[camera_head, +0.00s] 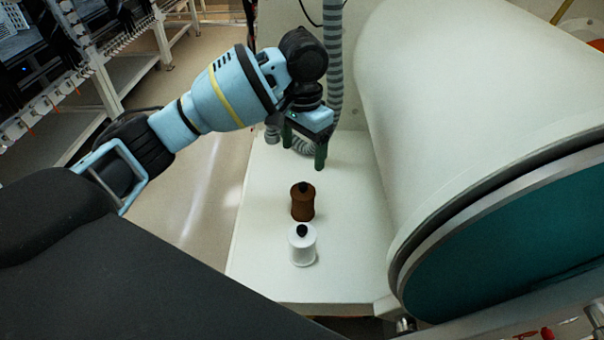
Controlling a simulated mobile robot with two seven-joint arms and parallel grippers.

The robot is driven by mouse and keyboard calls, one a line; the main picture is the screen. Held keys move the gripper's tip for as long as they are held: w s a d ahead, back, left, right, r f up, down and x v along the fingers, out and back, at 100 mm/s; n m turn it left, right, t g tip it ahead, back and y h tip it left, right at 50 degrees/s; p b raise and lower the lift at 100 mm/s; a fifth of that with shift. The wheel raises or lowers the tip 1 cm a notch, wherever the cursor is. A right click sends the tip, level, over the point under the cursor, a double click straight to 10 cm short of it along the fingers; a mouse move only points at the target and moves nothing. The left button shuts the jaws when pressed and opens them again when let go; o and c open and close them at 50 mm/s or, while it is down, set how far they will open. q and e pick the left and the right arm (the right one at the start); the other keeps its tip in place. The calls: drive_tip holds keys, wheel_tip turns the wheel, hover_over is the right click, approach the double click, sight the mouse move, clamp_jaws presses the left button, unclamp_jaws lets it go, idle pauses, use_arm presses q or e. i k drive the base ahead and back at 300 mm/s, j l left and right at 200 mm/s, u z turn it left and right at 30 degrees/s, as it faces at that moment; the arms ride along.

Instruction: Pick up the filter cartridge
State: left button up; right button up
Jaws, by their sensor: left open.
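Two small upright objects with black knobs stand on the white bench. One is a white cylinder (302,249) near the bench's front; the other is a brown, slightly waisted body (302,206) just behind it. I cannot tell for sure which one is the filter cartridge. My left gripper (304,150) has dark green fingers pointing down, spread open with nothing between them. It is above the bench, behind the brown object and apart from it. My right gripper is not in view.
A large white cylinder with a teal end (520,245) fills the right side, close beside the bench. A grey ribbed hose (334,60) hangs behind my left gripper. The white bench top (350,230) is clear around the two objects. Floor lies to the left.

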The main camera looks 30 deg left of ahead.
sight(301, 237)
drive_tip(key=l+u, duration=0.8)
drive_tip(key=u, duration=0.15)
